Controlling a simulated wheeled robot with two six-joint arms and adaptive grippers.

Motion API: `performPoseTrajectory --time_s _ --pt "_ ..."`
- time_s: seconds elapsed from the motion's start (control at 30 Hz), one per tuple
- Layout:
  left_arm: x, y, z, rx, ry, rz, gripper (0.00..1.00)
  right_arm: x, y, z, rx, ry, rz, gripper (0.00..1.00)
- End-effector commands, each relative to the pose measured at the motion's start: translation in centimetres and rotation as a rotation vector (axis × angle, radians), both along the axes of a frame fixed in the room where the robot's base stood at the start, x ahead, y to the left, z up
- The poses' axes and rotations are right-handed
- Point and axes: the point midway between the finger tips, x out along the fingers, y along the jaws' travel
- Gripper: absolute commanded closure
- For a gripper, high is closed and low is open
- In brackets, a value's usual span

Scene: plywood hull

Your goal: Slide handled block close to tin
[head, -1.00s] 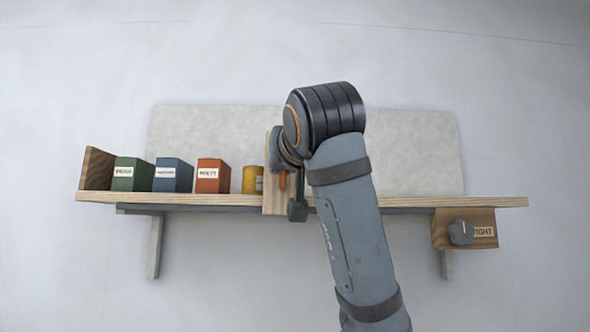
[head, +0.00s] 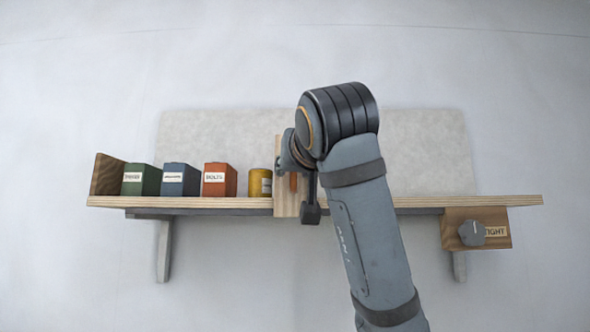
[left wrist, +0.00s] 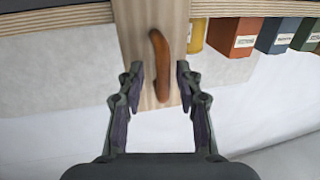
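The handled block is a pale wooden upright piece (head: 283,208) at the front of the shelf, with an orange-brown handle (left wrist: 158,55). The yellow tin (head: 260,183) stands just left of it in the head view. It shows partly in the left wrist view (left wrist: 197,36). Block and tin look very close; I cannot tell whether they touch. My left gripper (left wrist: 160,74) is open, its fingers on either side of the handle with gaps. In the head view my arm hides part of the block. My right gripper is not in view.
Red (head: 219,181), blue (head: 180,180) and green (head: 142,180) boxes stand left of the tin, beside a wooden end piece (head: 106,175). The shelf (head: 430,201) right of my arm is clear. A knob (head: 471,233) labelled "TIGHT" hangs below its right end.

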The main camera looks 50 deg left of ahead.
Motion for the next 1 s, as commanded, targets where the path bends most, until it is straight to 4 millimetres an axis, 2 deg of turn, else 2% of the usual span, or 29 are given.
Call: performPoseTrajectory --time_s 0.23,0.4,1.0 --pt "-2.0 -4.1 0.0 0.001 -0.003 -0.008 0.65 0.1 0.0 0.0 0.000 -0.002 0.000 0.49" --pt "-3.2 -6.0 0.0 0.001 0.000 -0.004 0.65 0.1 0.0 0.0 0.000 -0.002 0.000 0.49" --pt "-3.4 -6.3 0.0 0.000 0.000 -0.001 0.65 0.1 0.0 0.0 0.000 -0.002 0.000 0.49"
